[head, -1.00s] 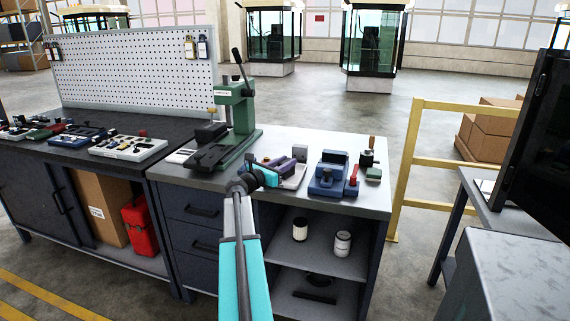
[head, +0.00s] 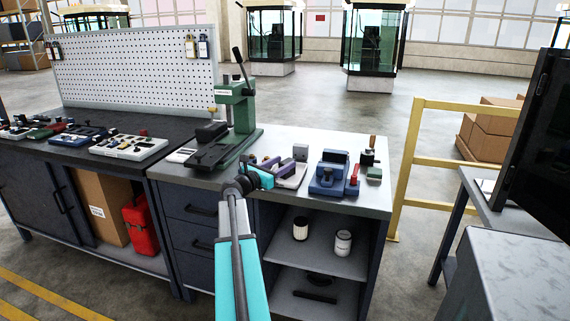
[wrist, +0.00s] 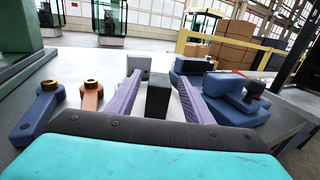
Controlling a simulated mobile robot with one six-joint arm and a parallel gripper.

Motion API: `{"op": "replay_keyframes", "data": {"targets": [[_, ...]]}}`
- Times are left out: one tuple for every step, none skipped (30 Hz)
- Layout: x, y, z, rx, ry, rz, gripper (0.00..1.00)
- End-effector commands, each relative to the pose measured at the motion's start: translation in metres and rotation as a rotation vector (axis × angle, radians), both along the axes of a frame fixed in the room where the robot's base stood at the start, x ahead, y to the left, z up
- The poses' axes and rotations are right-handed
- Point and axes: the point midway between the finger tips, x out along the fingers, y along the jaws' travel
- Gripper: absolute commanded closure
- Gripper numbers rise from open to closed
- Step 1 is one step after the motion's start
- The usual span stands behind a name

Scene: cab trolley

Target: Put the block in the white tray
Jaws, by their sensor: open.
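A dark grey block (wrist: 158,94) stands upright between the two purple fingers of my gripper (wrist: 160,92) in the wrist view. My gripper is open, with a gap visible beside the block; its lower end is hidden by my gripper body. The white tray (head: 296,180) lies on the bench top at the end of my arm in the head view, partly covered by my gripper (head: 277,166). A strip of white shows beside the block in the wrist view, but I cannot tell whether the block touches the tray.
A light grey cube-like piece (head: 300,152) stands behind the tray. A blue fixture (head: 328,178) with a red handle is to the right, and a green press (head: 232,120) to the left. Blue and orange parts (wrist: 91,95) lie left of my fingers.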

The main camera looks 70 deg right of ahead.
Motion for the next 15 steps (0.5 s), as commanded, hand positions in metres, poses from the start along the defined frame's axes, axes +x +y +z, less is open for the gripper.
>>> {"op": "replay_keyframes", "data": {"targets": [[0.002, 0.009, 0.0, 0.0, 0.0, 0.002, 0.53], [0.004, 0.013, 0.0, 0.0, 0.0, 0.002, 0.53], [0.006, 0.019, 0.0, 0.0, 0.0, 0.002, 0.53], [0.007, 0.023, 0.0, 0.0, 0.0, 0.002, 0.53], [0.008, 0.027, 0.0, 0.0, 0.0, 0.002, 0.53], [0.01, 0.032, 0.0, 0.0, 0.0, 0.002, 0.53], [0.012, 0.037, 0.0, 0.0, 0.0, 0.002, 0.53], [0.013, 0.041, 0.0, 0.0, 0.0, 0.002, 0.53], [0.015, 0.047, 0.0, 0.0, 0.0, 0.002, 0.53], [0.017, 0.051, 0.0, 0.0, 0.0, 0.002, 0.53], [0.018, 0.055, 0.0, 0.0, 0.0, 0.003, 0.53], [0.02, 0.061, 0.0, 0.0, 0.0, 0.002, 0.53], [0.022, 0.065, 0.0, 0.0, 0.0, 0.002, 0.53], [0.023, 0.068, 0.0, 0.0, 0.0, 0.002, 0.53], [0.025, 0.073, 0.0, 0.0, 0.0, 0.002, 0.53]]}}
